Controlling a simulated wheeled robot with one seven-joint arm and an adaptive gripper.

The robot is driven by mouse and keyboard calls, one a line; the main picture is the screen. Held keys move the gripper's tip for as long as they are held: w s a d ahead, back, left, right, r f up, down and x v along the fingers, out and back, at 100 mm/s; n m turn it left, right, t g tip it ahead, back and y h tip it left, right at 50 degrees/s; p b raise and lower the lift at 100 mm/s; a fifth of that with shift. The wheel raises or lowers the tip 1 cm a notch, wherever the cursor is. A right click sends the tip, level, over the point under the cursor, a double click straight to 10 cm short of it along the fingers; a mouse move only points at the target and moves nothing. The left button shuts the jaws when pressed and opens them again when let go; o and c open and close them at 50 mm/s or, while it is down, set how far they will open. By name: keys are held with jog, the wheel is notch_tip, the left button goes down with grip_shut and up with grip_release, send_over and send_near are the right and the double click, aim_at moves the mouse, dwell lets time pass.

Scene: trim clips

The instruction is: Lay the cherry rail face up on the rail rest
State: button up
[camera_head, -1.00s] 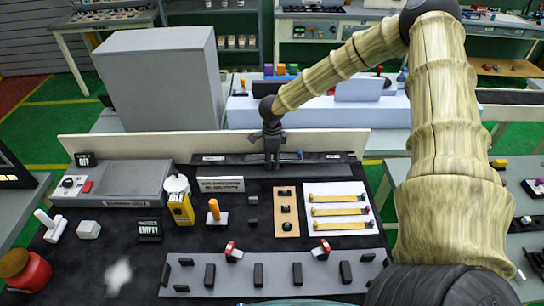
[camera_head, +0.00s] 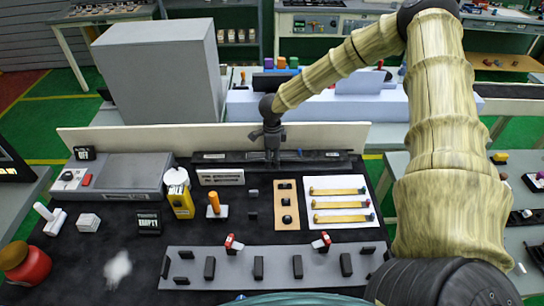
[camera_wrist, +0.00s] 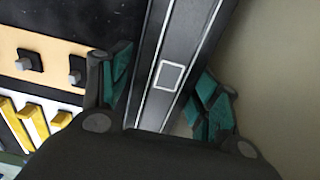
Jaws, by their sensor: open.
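My gripper (camera_head: 272,152) is at the back of the black table, over a long dark strip (camera_head: 225,157). In the wrist view, my gripper (camera_wrist: 166,100) is open, with its teal-padded fingers either side of the dark strip, which has a white square outline (camera_wrist: 169,75). I cannot tell whether the fingers touch it, or whether this strip is the rail rest. Three gold bars (camera_head: 338,204) with small coloured ends lie on a white sheet (camera_head: 343,183) to the right. I cannot tell which thing is the cherry rail.
A pale upright board (camera_head: 130,139) stands behind the strip. A tan plate (camera_head: 287,228) with dark knobs is beside the bars. A grey panel (camera_head: 227,283) with several black blocks lies in front. A yellow bottle (camera_head: 181,203) and an orange-handled tool (camera_head: 214,203) stand nearby.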

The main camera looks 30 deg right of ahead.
jog(key=shift+w+d+r, duration=0.15)
jog(key=shift+w+r, duration=0.2)
jog(key=shift+w, duration=0.05)
jog(key=shift+r, duration=0.3)
notch_tip(320, 180, up, 11)
jog(key=shift+s, duration=0.2)
jog(key=shift+s+f, duration=0.1)
dwell(0.4)
jog(key=shift+r, duration=0.2)
